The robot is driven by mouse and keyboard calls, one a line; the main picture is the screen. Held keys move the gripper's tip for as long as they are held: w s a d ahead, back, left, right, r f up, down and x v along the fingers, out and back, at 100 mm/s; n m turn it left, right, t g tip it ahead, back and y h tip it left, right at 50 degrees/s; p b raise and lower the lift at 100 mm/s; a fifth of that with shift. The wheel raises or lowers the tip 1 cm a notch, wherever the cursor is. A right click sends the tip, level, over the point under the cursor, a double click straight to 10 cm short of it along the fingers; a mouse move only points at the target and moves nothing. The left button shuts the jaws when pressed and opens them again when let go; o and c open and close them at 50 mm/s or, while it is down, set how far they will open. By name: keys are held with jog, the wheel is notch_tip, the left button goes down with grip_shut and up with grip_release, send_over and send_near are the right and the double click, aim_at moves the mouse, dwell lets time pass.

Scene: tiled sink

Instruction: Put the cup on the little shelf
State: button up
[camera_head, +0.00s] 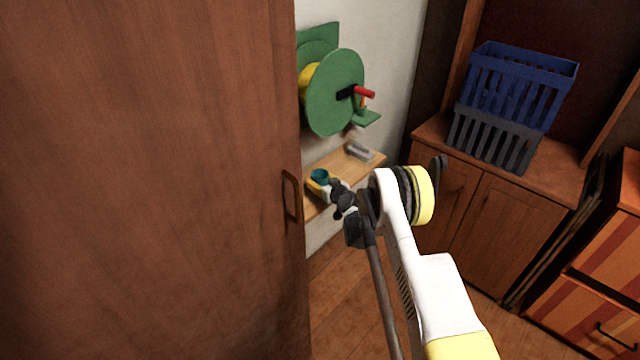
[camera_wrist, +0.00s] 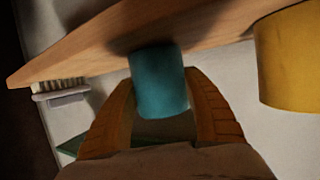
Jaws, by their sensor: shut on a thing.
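The teal cup (camera_wrist: 158,82) is between the two fingers of my gripper (camera_wrist: 160,92) in the wrist view, with a finger against each side. In the head view the cup (camera_head: 320,175) shows as a small teal rim in front of my gripper (camera_head: 335,188). The little wooden shelf (camera_wrist: 105,42) runs along the cup's far end in the wrist view, with a dark shadow there. I cannot tell whether the cup touches it. In the head view the shelf (camera_head: 364,168) is against the wall, partly hidden by the cabinet and my arm.
A yellow container (camera_wrist: 288,58) stands close beside the cup on the shelf. A grey brush (camera_head: 359,151) lies at the shelf's other end. A green hose reel (camera_head: 335,95) hangs above. A tall wooden cabinet (camera_head: 150,180) stands close at left. A blue crate (camera_head: 515,85) is at right.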

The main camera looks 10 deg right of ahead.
jog(key=o, duration=1.1)
jog(key=shift+f, duration=0.1)
